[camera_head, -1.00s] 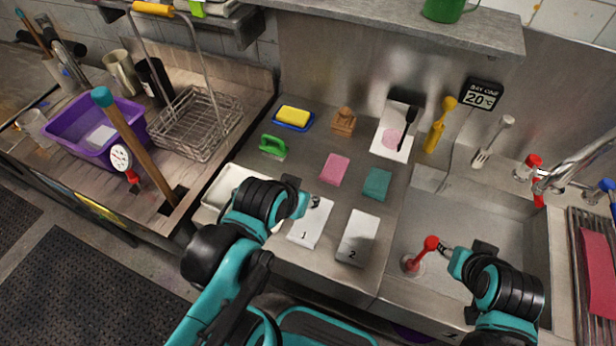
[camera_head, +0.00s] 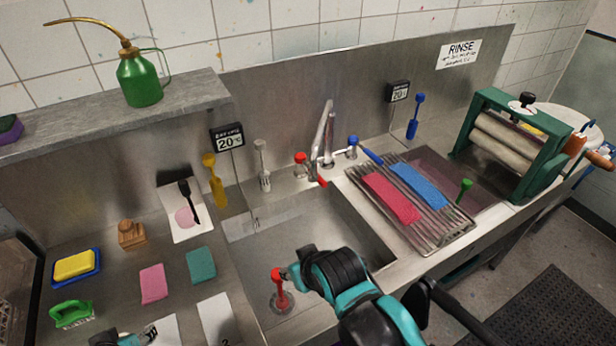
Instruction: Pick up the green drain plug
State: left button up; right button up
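A green drain plug (camera_head: 464,190) with an upright stem and rounded top stands in the right basin (camera_head: 485,186), just right of the wire rack. A red drain plug (camera_head: 280,290) stands in the left basin (camera_head: 315,232). My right gripper (camera_head: 289,274) is over the left basin, right beside the red plug's top, well left of the green plug. Its fingers are too small to tell whether they grip it. My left gripper (camera_head: 148,334) is at the bottom left edge, mostly cut off, near the pink and teal blocks and far from the green plug.
A wire rack (camera_head: 424,243) with red and blue cloths lies between the left basin and the green plug. A tap (camera_head: 326,135) rises behind the left basin. A green-framed roller wringer (camera_head: 515,145) stands right of the plug. Sponges and blocks lie on the left counter.

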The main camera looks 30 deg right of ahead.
aim_at(466, 184)
jog(key=k+z, duration=0.15)
jog(key=z, duration=0.35)
jog(key=k+z, duration=0.1)
jog(key=z, duration=0.4)
jog(key=k+z, duration=0.1)
jog(key=z, duration=0.9)
jog(key=u, duration=0.7)
jog(key=i+l+u, duration=0.15)
jog(key=l+u, duration=0.2)
jog(key=i+l+u, duration=0.15)
jog(key=l+u, duration=0.25)
jog(key=l, duration=0.15)
jog(key=l+u, duration=0.35)
jog(key=i+l, duration=0.15)
jog(key=l, duration=0.55)
jog(key=i+l+u, duration=0.1)
jog(key=l, duration=0.65)
jog(key=i+l, duration=0.1)
jog(key=l, duration=0.6)
jog(key=i+l+u, duration=0.1)
jog(key=l, duration=0.6)
